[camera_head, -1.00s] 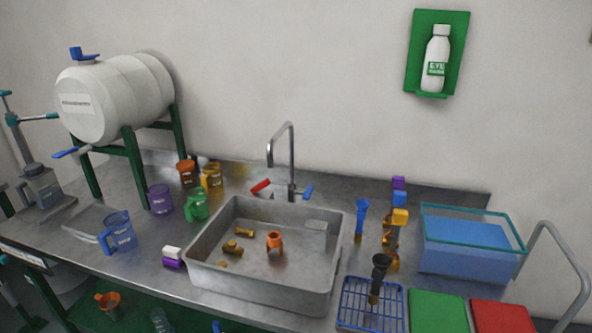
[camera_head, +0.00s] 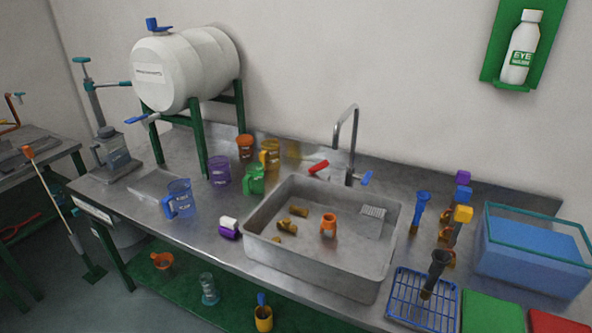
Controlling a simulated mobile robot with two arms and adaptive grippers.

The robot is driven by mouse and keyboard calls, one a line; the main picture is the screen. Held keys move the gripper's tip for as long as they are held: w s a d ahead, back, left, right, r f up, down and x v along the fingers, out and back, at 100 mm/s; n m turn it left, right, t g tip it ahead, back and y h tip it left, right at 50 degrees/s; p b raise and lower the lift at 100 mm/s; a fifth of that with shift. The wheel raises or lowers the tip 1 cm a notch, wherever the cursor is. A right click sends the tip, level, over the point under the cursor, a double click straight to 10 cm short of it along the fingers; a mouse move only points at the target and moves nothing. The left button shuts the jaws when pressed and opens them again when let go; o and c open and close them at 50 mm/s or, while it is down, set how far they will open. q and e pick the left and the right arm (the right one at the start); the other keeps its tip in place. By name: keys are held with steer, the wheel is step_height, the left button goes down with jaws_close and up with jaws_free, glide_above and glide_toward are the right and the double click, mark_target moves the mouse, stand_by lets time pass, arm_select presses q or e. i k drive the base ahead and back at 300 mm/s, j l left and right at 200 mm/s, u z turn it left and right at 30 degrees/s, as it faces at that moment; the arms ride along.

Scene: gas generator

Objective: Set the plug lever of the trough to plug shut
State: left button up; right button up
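The trough (camera_head: 268,232) is a grey rectangular basin set in the steel bench, right of the middle. An orange piece (camera_head: 328,226) stands on its floor, with several brownish fittings (camera_head: 292,218) and a grey slotted piece (camera_head: 373,216) at the right. A white and purple piece (camera_head: 228,229) sits outside its left wall. Behind the trough stands a tap (camera_head: 353,150) with a red lever (camera_head: 319,167) on the left and a blue lever (camera_head: 366,178) on the right. I cannot tell which part is the plug lever. Neither gripper is in view.
A white barrel (camera_head: 180,72) on a green stand is at the back left. Cups and a blue jug (camera_head: 180,198) stand left of the trough. A blue wire rack (camera_head: 421,302) and a blue tank (camera_head: 530,250) are at the right. A bottle (camera_head: 521,50) hangs on the wall.

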mark_target(321, 165)
steer(key=i+j, duration=0.2)
steer(key=j, duration=0.15)
steer(key=i+j, duration=0.15)
steer(key=j, duration=0.2)
steer(key=i+j, duration=0.2)
steer(key=j, duration=0.2)
steer(key=i+j, duration=0.15)
steer(key=j, duration=0.2)
steer(key=i+j+z, duration=0.1)
steer(key=j, duration=0.25)
steer(key=i+j, duration=0.45)
steer(key=j, duration=0.3)
steer(key=i+j, duration=0.15)
steer(key=j, duration=0.2)
